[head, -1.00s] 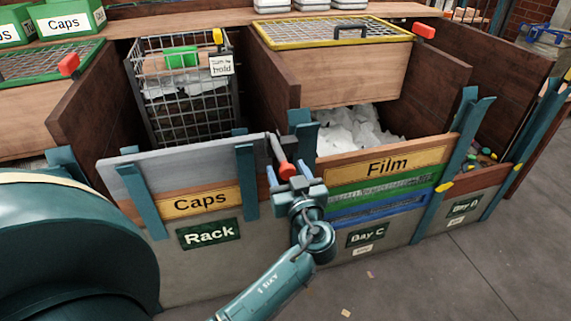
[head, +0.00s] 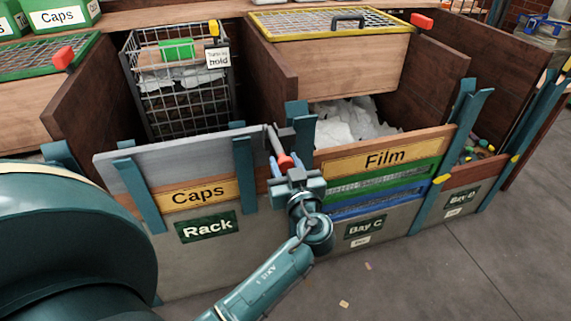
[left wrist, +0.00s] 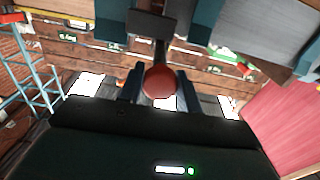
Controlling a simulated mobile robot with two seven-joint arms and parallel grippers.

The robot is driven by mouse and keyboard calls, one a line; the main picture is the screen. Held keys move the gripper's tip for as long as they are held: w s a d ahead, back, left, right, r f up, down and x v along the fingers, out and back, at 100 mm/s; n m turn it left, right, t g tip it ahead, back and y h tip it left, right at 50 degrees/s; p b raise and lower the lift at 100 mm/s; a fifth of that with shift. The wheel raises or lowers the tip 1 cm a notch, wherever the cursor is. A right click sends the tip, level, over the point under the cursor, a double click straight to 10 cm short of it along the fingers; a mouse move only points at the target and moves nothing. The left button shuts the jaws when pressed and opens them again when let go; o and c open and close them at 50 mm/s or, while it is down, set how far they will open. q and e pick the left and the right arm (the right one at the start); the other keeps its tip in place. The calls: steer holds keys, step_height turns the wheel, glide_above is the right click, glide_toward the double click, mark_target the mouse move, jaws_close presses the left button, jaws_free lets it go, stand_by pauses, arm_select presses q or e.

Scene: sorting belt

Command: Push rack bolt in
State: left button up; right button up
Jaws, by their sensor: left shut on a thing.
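The rack bolt (head: 285,161) is a dark rod with a red knob, set at the right end of the grey board on the front of the Rack bay. My left gripper (head: 287,175) is shut on its red knob. In the left wrist view the round red knob (left wrist: 160,83) sits between the two fingers, with the dark bolt housing above it. How far the rod reaches into its housing is hard to tell. My right gripper is not in view.
The grey board (head: 195,160) and the Caps board (head: 199,194) front the Rack bay, which holds a wire basket (head: 185,97). The Film board (head: 385,157) and Bay C stand to the right. Open floor (head: 420,285) lies in front.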

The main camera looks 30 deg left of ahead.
mark_target(276, 142)
arm_select(q)
jaws_close()
steer(key=shift+a, duration=0.1)
steer(key=b+x, duration=0.4)
steer(key=x, duration=0.3)
steer(key=shift+f+b, duration=0.15)
steer(key=shift+b, duration=0.15)
steer(key=shift+r, duration=0.3)
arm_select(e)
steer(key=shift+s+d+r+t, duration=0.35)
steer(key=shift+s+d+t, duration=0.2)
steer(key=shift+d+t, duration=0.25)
arm_select(q)
steer(key=shift+w+a, duration=0.1)
steer(key=o, duration=1)
jaws_free()
steer(key=shift+w+f, duration=0.1)
steer(key=shift+o, duration=0.4)
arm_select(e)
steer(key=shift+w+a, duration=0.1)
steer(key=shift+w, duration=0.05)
arm_select(q)
steer(key=shift+f, duration=0.1)
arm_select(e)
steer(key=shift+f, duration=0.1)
